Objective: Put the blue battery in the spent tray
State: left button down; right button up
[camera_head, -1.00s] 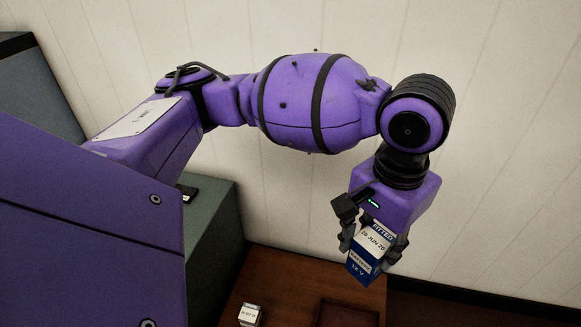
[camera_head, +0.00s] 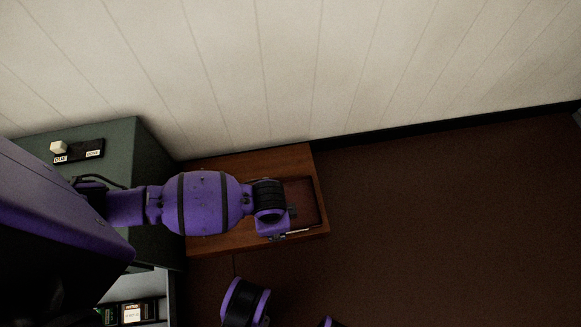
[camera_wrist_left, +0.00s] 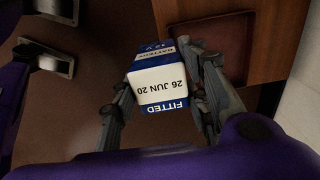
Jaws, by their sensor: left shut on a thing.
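The blue battery (camera_wrist_left: 160,75) is blue and white, with "FITTED" and "26 JUN 20" upside down in the left wrist view. My left gripper (camera_wrist_left: 163,86) is shut on it, a finger on each side. In the head view my left wrist (camera_head: 272,222) is over the wooden table, at the near left edge of a dark reddish tray (camera_head: 307,195). My wrist hides the fingers and battery there. The tray also shows in the left wrist view (camera_wrist_left: 228,35), beyond the battery. No readable label shows on it. My right gripper is not in view.
The wooden table (camera_head: 240,163) stands against the pale wall. A shelf (camera_head: 165,290) with boxes is below. The brown floor at right is clear.

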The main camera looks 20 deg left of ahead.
pick_arm(q)
jog(key=w+f+b, duration=0.3)
jog(key=w+f, duration=0.1)
jog(key=w+f+b, duration=0.3)
jog(key=w+f, duration=0.1)
jog(key=w, duration=0.1)
jog(key=w+f+b, duration=0.3)
jog(key=w+f, duration=0.1)
jog(key=f, duration=0.1)
jog(key=shift+w+a, duration=0.35)
jog(key=shift+f, duration=0.15)
jog(key=shift+w, duration=0.1)
jog(key=c, duration=1)
grip_release()
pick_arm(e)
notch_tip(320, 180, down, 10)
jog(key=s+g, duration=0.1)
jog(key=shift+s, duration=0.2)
pick_arm(q)
notch_tip(320, 180, up, 12)
jog(key=p, duration=0.5)
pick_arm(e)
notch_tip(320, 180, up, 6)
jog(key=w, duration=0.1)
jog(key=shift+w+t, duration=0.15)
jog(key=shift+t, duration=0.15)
